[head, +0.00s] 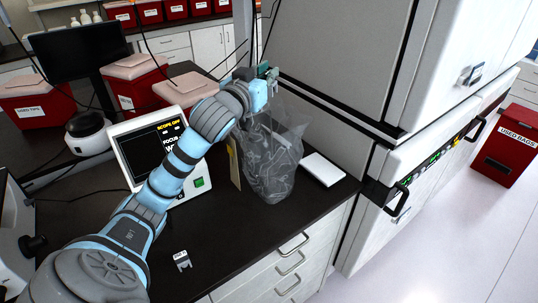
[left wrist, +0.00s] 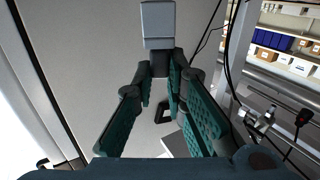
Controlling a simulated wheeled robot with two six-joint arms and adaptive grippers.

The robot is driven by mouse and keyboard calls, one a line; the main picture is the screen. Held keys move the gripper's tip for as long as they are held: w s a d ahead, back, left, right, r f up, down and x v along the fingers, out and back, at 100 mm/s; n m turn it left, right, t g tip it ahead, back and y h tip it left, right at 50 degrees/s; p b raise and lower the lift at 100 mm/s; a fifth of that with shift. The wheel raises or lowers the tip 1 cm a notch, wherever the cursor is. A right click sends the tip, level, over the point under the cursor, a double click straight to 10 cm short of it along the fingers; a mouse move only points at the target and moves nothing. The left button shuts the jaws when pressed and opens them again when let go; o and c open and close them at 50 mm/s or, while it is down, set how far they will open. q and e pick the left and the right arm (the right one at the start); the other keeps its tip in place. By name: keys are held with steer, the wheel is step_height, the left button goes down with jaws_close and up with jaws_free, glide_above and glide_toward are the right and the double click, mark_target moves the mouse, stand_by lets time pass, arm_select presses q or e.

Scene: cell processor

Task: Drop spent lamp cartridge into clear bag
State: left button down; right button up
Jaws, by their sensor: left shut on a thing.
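The clear bag (head: 270,160) stands open on the dark counter, to the left of the tall white cabinet. My left gripper (head: 268,72) is above the bag's mouth, at the far end of my blue arm. The left wrist view shows its teal-padded fingers (left wrist: 160,72) closing together at their tips on a grey block, which I take as the spent lamp cartridge (left wrist: 159,25). I cannot make out the cartridge clearly in the head view. Another small grey cartridge-like piece (head: 182,260) with a pale top lies on the front of the counter. My right gripper is not in view.
A scope display box (head: 160,150) stands left of the bag, behind my arm. A white flat pad (head: 322,170) lies right of the bag. Red bins (head: 135,82) stand at the back. The tall white cabinet (head: 345,60) bounds the right side.

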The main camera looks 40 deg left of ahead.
arm_select(q)
step_height(320, 180, down, 8)
steer(key=a+y+b, duration=0.1)
steer(key=a+b, duration=0.1)
steer(key=b, duration=0.4)
steer(key=shift+s+r+n, duration=0.15)
steer(key=shift+r+n, duration=0.1)
steer(key=shift+n, duration=0.15)
steer(key=shift+r, duration=0.1)
steer(key=c, duration=1.5)
jaws_free()
steer(key=shift+c, duration=0.2)
steer(key=shift+s, duration=0.2)
steer(key=v, duration=0.7)
steer(key=shift+d, duration=0.2)
